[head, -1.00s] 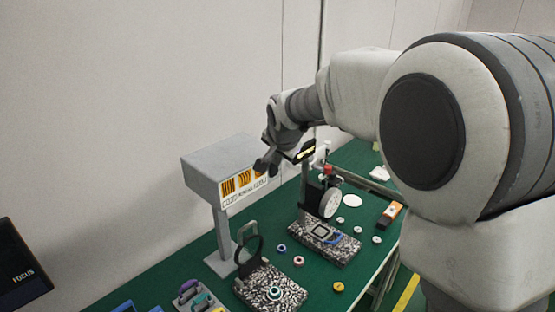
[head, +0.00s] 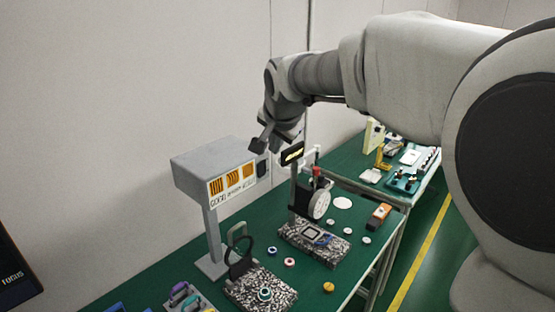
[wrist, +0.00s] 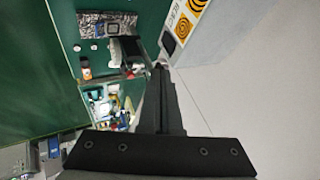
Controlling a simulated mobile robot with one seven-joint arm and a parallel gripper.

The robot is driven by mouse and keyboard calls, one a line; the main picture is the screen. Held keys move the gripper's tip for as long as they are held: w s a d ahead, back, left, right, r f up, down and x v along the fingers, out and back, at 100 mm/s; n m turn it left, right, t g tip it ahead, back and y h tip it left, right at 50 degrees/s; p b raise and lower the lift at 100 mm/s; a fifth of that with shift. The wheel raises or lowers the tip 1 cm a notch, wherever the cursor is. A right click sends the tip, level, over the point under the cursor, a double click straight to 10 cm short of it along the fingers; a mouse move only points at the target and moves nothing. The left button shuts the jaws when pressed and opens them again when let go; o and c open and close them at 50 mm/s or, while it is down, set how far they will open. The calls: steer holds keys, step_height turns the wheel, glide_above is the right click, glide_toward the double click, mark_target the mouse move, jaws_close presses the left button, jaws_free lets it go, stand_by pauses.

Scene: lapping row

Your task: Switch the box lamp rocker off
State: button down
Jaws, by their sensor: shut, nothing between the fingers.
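The box lamp (head: 203,165) is a grey box on a post at the left of the green bench, its front showing orange patterned panels. A dark rocker (head: 262,167) sits at the right end of that front; it also shows in the wrist view (wrist: 169,42), just above the fingertips in the picture. I cannot tell which way it is tipped. My gripper (head: 257,146) is shut and empty, close to the box's right end and above the rocker in the head view. Its fingers (wrist: 160,68) point towards the rocker, with no contact clearly visible.
A stand with a white dial (head: 319,204) on a speckled base stands right of the lamp. A ring on a second speckled base (head: 262,290) is in front. Small rings and discs lie between. The wall is behind; another bench (head: 405,165) is beyond.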

steer(key=v, duration=0.2)
steer(key=shift+s+a+r, duration=0.1)
steer(key=shift+a+r, duration=0.05)
steer(key=shift+r, duration=0.3)
steer(key=s+d+f+n+g+h, duration=0.1)
steer(key=s+d+f+n, duration=0.15)
steer(key=s+d, duration=1.15)
steer(key=s+d+f+n, duration=0.2)
steer(key=s+f, duration=0.1)
steer(key=s, duration=0.4)
steer(key=s+d+f+n+g, duration=0.1)
steer(key=s+f, duration=0.3)
steer(key=s, duration=0.4)
steer(key=shift+d+n+h, duration=0.35)
steer(key=shift+d+h, duration=0.05)
steer(key=shift+d, duration=0.4)
steer(key=shift+a, duration=0.1)
